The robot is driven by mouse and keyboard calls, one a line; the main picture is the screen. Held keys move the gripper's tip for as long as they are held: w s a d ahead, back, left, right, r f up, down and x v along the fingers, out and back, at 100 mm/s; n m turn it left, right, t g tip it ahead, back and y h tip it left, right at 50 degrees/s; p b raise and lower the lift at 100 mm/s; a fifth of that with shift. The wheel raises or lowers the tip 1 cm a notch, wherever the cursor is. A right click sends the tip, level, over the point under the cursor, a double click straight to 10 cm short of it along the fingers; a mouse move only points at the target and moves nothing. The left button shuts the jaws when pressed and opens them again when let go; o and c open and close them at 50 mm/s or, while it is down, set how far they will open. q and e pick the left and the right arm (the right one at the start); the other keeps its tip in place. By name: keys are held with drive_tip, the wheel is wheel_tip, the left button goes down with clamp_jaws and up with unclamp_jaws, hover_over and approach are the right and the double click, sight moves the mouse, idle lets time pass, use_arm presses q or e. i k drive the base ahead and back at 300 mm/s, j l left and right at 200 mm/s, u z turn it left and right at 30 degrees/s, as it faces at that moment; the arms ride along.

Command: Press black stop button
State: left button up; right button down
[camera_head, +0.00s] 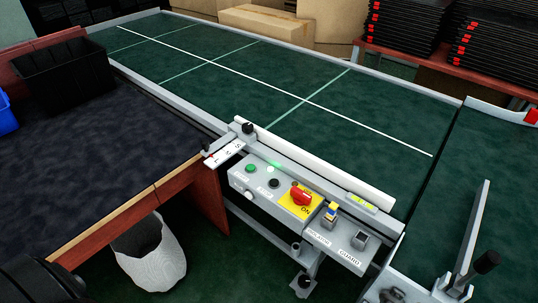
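The black stop button (274,183) sits on the sloped face of a grey control panel (239,180) fixed to the near side of the conveyor. A green button (251,168) is to its left, and a red knob on a yellow plate (300,197) is to its right. A small green light (272,167) glows above the black button. Nothing covers the black button. Neither of my grippers shows in the head view.
A dark-topped table (95,165) with a black bin (62,72) stands left of the panel. A white-lined bin (150,260) is below it. The green conveyor belt (330,125) is empty. Isolator (330,213) and guard (360,239) switches sit right of the red knob.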

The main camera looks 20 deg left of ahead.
sight(274, 183)
drive_tip(key=i+j, duration=0.15)
drive_tip(key=j, duration=0.2)
drive_tip(key=i+j, duration=0.2)
drive_tip(key=j, duration=0.2)
drive_tip(key=i+j, duration=0.15)
drive_tip(key=j, duration=0.2)
drive_tip(key=i+j, duration=0.15)
drive_tip(key=j, duration=0.25)
drive_tip(key=i+j, duration=0.2)
drive_tip(key=j, duration=0.15)
